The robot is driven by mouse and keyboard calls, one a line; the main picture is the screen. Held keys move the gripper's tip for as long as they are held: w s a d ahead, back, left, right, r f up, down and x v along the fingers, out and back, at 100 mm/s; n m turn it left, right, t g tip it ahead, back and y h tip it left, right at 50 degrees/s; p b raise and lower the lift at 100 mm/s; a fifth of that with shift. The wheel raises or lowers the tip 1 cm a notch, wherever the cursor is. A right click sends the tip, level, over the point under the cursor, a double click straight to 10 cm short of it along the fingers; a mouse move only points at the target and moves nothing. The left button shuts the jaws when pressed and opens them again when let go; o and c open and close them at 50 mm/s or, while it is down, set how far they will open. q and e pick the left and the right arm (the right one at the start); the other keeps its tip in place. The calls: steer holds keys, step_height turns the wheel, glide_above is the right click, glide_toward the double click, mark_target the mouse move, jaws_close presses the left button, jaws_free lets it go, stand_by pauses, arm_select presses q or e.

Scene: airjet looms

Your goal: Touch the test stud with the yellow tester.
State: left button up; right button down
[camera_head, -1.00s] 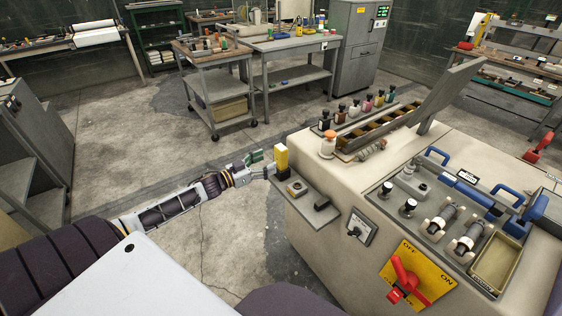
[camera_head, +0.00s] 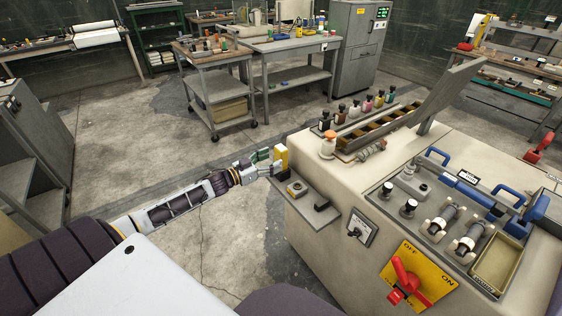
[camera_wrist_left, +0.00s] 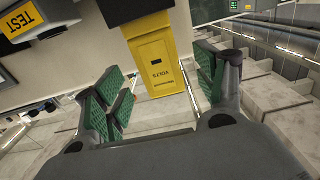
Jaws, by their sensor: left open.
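The yellow tester (camera_head: 281,155) stands upright at the left end of the small grey shelf (camera_head: 305,204) on the machine's side. In the left wrist view the tester (camera_wrist_left: 157,66) shows its yellow face, with a dark part at the top of the picture. My left gripper (camera_head: 268,163) is open at the tester, with its green-padded fingers on either side of it in the left wrist view (camera_wrist_left: 162,88). Whether the pads touch it, I cannot tell. A yellow TEST label (camera_wrist_left: 20,20) shows at the upper left there. I cannot make out the test stud for sure.
A round-centred block (camera_head: 297,188) and a black block (camera_head: 322,206) sit on the shelf near the tester. The machine's panel has a red switch (camera_head: 405,280). A trolley (camera_head: 213,85) stands farther back, with open floor before it.

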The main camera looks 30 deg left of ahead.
mark_target(277, 157)
arm_select(q)
steer(key=shift+r+x, duration=0.2)
steer(key=shift+x, duration=1.3)
steer(key=shift+w+d, duration=0.3)
steer(key=shift+w, duration=0.35)
steer(key=shift+w+d, duration=0.1)
steer(key=shift+w, duration=0.15)
arm_select(e)
steer(key=shift+w+a, duration=0.3)
arm_select(q)
steer(key=c, duration=1.3)
steer(key=shift+o, duration=0.2)
arm_select(e)
steer(key=shift+r, duration=0.1)
